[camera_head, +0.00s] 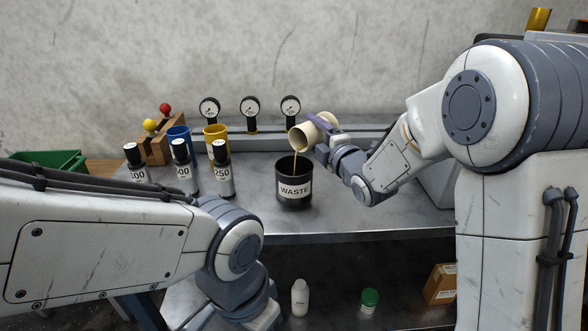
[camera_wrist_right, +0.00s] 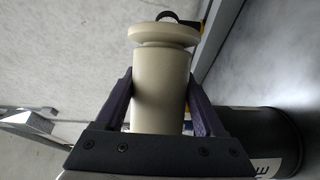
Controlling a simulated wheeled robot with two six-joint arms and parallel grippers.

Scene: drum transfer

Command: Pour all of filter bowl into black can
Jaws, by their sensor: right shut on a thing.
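The cream filter bowl (camera_head: 303,135) is held tilted above the black can (camera_head: 293,187), its mouth down to the left. A thin yellowish stream runs from its lip into the can's opening. The can stands upright on the bench with a WASTE label. My right gripper (camera_head: 322,124) is shut around the bowl, reaching in from the right. In the right wrist view the bowl (camera_wrist_right: 160,85) sits between both fingers, and part of the black can (camera_wrist_right: 262,135) shows at the lower right. The bowl's inside is hidden. My left arm is low at the left, its gripper out of the picture.
Labelled black cylinders (camera_head: 223,170), a yellow cup (camera_head: 216,135) and a blue cup (camera_head: 178,137) stand left of the can. Several gauges (camera_head: 250,108) line the back. A green bin (camera_head: 52,162) is at far left. The bench front (camera_head: 340,222) is clear.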

